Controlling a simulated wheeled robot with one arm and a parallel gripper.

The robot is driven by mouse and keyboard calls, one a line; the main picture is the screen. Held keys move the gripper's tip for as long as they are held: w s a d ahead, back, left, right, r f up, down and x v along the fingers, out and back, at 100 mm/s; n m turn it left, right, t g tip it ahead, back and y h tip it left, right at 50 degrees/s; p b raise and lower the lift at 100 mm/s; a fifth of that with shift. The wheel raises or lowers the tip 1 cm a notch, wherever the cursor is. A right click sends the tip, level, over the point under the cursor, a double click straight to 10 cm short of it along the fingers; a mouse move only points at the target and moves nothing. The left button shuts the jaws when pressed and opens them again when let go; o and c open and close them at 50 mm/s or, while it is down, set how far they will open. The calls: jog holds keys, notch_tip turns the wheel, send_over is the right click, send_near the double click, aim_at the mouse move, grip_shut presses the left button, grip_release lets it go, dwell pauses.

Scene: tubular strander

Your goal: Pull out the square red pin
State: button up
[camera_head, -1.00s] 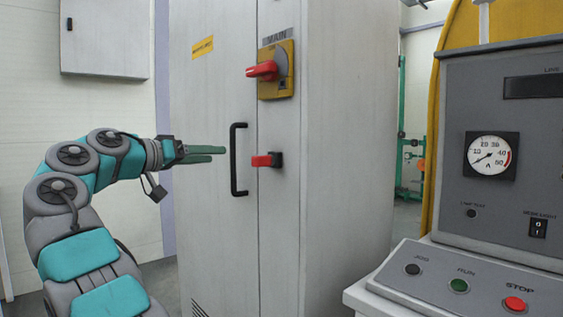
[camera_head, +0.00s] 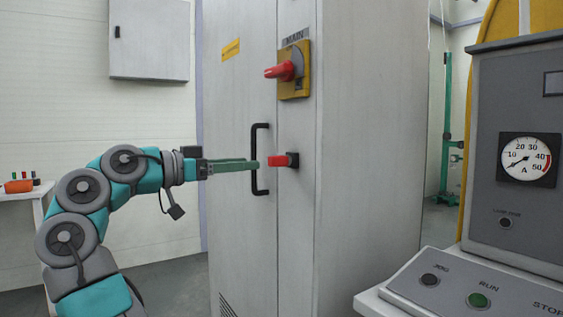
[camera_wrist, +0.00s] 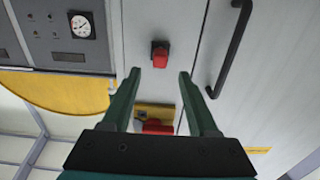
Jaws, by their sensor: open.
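The square red pin (camera_head: 274,161) sticks out of a small black holder (camera_head: 292,160) on the grey cabinet's front, right of the door handle. My gripper (camera_head: 254,165) points at it from the left, with fingers at about the pin's height and a little short of its tip in the head view. In the wrist view the pin (camera_wrist: 160,57) lies beyond the fingertips, roughly between their lines. My gripper's two fingers (camera_wrist: 159,72) are apart with nothing between them. The exact distance to the pin cannot be told.
A black door handle (camera_head: 257,160) stands out from the cabinet (camera_head: 365,150), close by my fingers in the head view. A red rotary switch (camera_head: 284,71) on a yellow plate is above the pin. A control desk (camera_head: 470,290) stands at the right.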

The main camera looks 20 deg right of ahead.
aim_at(270, 162)
jog(key=shift+d, duration=0.1)
jog(key=shift+b+x, duration=0.65)
jog(key=shift+x, duration=3.75)
jog(key=shift+f, duration=0.1)
grip_shut()
jog(key=shift+v, duration=3)
